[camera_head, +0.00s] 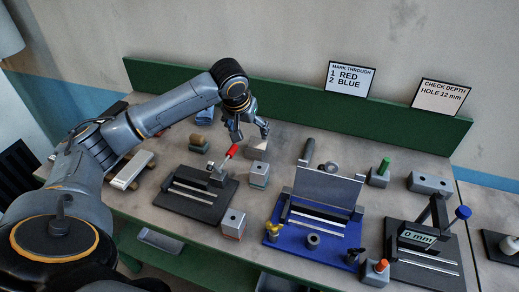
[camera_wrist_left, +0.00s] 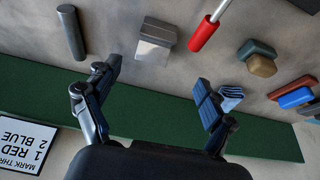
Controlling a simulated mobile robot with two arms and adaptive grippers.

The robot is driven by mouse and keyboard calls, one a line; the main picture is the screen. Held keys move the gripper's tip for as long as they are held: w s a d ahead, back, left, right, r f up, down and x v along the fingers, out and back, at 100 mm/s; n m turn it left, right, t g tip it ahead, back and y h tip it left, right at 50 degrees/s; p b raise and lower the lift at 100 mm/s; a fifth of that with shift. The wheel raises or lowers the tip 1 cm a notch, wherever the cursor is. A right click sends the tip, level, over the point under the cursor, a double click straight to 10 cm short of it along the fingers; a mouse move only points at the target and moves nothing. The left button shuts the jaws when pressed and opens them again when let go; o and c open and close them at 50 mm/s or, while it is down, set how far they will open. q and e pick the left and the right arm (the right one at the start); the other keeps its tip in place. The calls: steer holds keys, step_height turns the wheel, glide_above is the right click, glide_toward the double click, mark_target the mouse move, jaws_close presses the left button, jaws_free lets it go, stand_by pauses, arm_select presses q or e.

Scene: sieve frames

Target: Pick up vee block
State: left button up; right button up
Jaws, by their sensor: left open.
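A plain light grey block (camera_head: 257,146), which I take to be the vee block, stands on the bench near the green back board. It also shows in the left wrist view as a grey block (camera_wrist_left: 155,40) with a paler top. No V groove can be made out clearly. My left gripper (camera_head: 251,131) is open and empty just above and behind this block in the head view. In the left wrist view the open fingers (camera_wrist_left: 158,77) spread on either side of the block's line, with the block beyond their tips. My right gripper is not in view.
A grey block on a teal base (camera_head: 259,174) sits in front. The green back board (camera_head: 300,103) runs behind.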

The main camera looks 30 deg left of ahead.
arm_select(q)
glide_toward(256, 149)
steer(key=f, duration=0.2)
steer(key=a, duration=0.1)
steer(key=shift+w+f, duration=0.3)
steer(key=shift+f, duration=0.1)
steer(key=shift+w+f, duration=0.15)
steer(key=shift+f, duration=0.05)
steer(key=shift+w+d+f+p, duration=0.2)
steer(key=shift+w+f+p, duration=0.1)
steer(key=shift+f+p, duration=0.4)
steer(key=x, duration=0.2)
steer(key=shift+w+d+f, duration=0.1)
steer(key=shift+w+f, duration=0.05)
steer(key=shift+f, duration=0.1)
steer(key=shift+w+f, duration=0.25)
steer(key=shift+f, duration=0.25)
steer(key=shift+s, duration=0.1)
steer(key=c, duration=0.3)
jaws_close()
steer(key=shift+r, duration=0.15)
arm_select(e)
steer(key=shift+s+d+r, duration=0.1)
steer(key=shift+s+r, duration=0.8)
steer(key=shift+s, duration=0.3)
